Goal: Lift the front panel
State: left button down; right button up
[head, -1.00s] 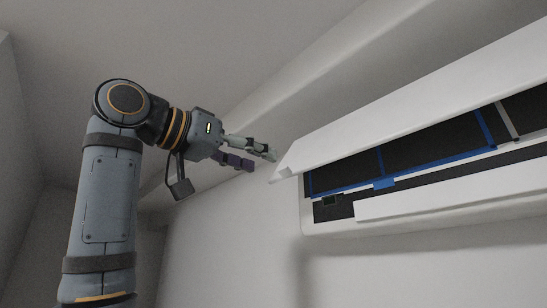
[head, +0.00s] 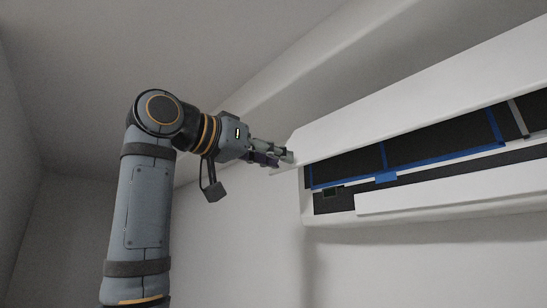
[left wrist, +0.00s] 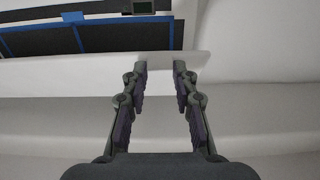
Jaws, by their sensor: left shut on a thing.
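The front panel (head: 420,88) is a long white flap on the white wall unit, tilted open at its lower edge in the head view. My left gripper (head: 284,161) is at the panel's left end, shut on its edge. In the left wrist view the two fingertips (left wrist: 159,66) lie at the panel's pale edge strip (left wrist: 80,68), near its end. The exact contact is hard to see. My right gripper is in neither view.
Under the panel the wall unit shows dark filters (head: 435,132) with blue frames and a blue tab (head: 386,177). A white lower flap (head: 450,195) runs below them. The wall beneath is bare, and a ceiling ledge runs above.

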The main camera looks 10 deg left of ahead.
pick_arm(q)
jog(key=s+a+r, duration=0.2)
jog(key=s+r, duration=0.1)
jog(key=r, duration=0.3)
jog(key=shift+s, duration=0.15)
dwell(0.3)
jog(key=shift+r, duration=0.1)
jog(key=c, duration=1)
grip_release()
jog(key=shift+c, duration=0.2)
jog(key=shift+f, duration=0.2)
jog(key=v, duration=1.2)
